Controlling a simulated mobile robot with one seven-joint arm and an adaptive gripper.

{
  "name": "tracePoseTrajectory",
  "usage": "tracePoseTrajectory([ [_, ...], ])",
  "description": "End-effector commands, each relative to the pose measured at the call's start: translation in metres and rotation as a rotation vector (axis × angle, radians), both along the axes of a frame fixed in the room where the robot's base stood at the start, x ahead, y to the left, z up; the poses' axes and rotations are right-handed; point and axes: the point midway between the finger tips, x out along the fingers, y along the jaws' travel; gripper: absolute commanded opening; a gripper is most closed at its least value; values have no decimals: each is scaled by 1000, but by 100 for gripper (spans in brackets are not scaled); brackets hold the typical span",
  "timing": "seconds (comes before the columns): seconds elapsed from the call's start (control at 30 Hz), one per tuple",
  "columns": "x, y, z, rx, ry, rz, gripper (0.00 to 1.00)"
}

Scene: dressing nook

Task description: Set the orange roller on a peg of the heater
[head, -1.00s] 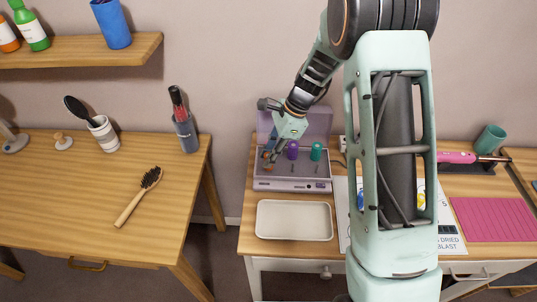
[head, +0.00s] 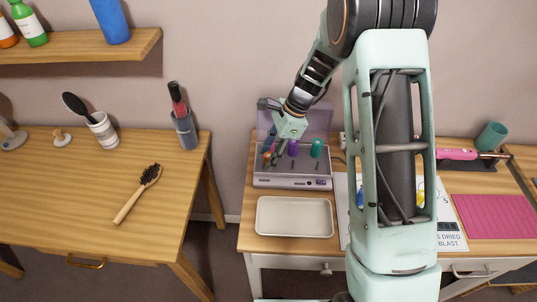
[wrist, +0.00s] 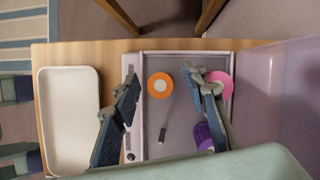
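The orange roller (wrist: 160,85) stands upright in the front-left part of the open heater (head: 290,183), its round end facing up in the wrist view. Whether a peg sits inside it cannot be seen. My gripper (wrist: 160,75) is open above the heater, its two fingers on either side of the orange roller with a gap to each. In the head view, my gripper (head: 269,153) hides most of that corner. A bare peg (wrist: 163,132) stands beside the orange roller. A purple roller (head: 293,148), a teal roller (head: 316,148) and a pink roller (wrist: 224,84) stand in the back row.
An empty white tray (head: 294,233) lies in front of the heater. The heater's raised lid (wrist: 275,100) stands behind the rollers. A printed sheet, a pink mat (head: 495,217) and a pink styling tool (head: 457,155) lie to the right. The left table holds a wooden brush (head: 138,193).

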Motion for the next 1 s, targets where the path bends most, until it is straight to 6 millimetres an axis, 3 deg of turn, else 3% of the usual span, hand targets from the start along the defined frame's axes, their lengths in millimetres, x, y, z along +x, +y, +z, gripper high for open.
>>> tracePoseTrajectory([
  [0.17,2,-4,10,0,-2,0,40],
  [0.5,8,-30,74,0,-5,-1,40],
  [0.7,10,-41,102,0,-1,0,40],
  [1.0,10,-45,111,0,0,0,40],
])
